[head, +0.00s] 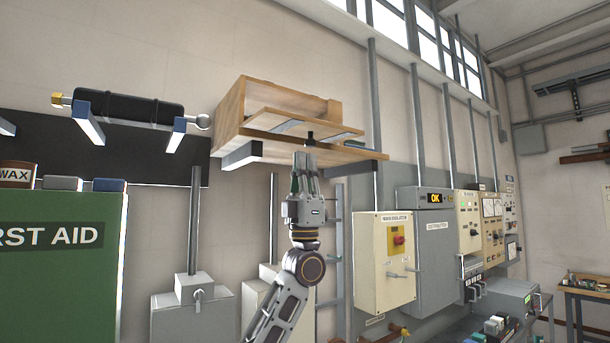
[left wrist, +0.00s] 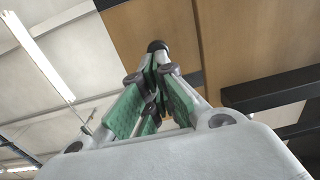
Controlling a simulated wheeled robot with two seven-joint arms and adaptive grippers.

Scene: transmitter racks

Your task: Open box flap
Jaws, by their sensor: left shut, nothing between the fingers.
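A wooden box (head: 285,98) sits high on the wall. Its front flap (head: 280,118) is a board that stands out from the box, with a gap below it above the wooden base (head: 250,140). A small dark knob (head: 310,136) shows at the flap's front edge; a dark round piece (left wrist: 156,46) also shows in the left wrist view. My left gripper (head: 305,158) points up from below, shut and empty, with its tips at or just under the knob. I cannot tell whether they touch. Its green-padded fingers (left wrist: 150,95) meet under the wood. My right gripper is not in view.
A black cylinder (head: 130,107) rests on wall brackets at left. A green first aid cabinet (head: 60,250) stands lower left. Electrical cabinets (head: 385,260) line the wall at right. The air in front of the box is free.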

